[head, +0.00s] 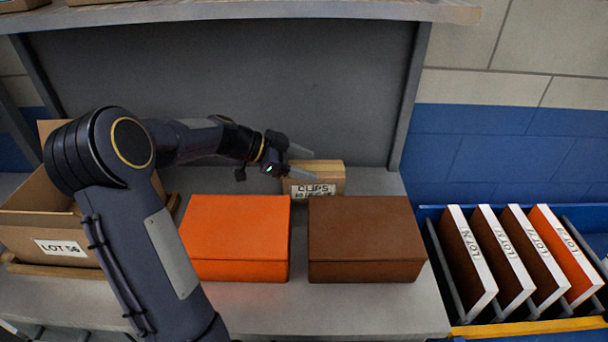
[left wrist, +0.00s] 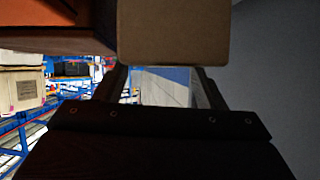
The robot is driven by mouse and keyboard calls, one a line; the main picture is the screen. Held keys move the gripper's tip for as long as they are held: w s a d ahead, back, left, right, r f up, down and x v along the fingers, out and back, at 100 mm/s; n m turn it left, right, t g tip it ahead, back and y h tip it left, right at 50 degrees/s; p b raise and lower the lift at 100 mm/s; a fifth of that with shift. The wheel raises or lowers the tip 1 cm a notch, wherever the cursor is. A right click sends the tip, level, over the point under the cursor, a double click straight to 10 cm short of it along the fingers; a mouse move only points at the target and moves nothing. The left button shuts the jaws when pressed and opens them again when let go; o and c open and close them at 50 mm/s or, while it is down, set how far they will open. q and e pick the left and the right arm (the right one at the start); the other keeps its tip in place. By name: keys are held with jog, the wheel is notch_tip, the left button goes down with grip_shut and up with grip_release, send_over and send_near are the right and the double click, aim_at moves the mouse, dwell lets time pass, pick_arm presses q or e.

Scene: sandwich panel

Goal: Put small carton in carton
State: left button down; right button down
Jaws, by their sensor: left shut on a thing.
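The small carton (head: 328,173) is tan with a white label starting "CLIPS". It stands at the back of the shelf, behind the two coloured boxes, which hide its lower part. My left gripper (head: 303,164) reaches it from the left and is shut on it. In the left wrist view the small carton (left wrist: 172,34) sits at the tips of my left fingers (left wrist: 163,78). The larger open carton (head: 25,230), labelled "LOT 56", stands at the far left, partly hidden by my left arm. My right gripper is not in view.
An orange box (head: 238,235) and a brown box (head: 365,238) stand in front of the small carton. A back panel (head: 300,80) rises behind it, and an upper shelf (head: 250,12) hangs above. A blue rack (head: 434,213) with several upright lot-labelled items is at right.

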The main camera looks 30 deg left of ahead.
pick_arm(q)
jog(key=shift+f, duration=1.55)
jog(key=shift+c, duration=1.5)
grip_release()
jog(key=shift+s+a, duration=0.1)
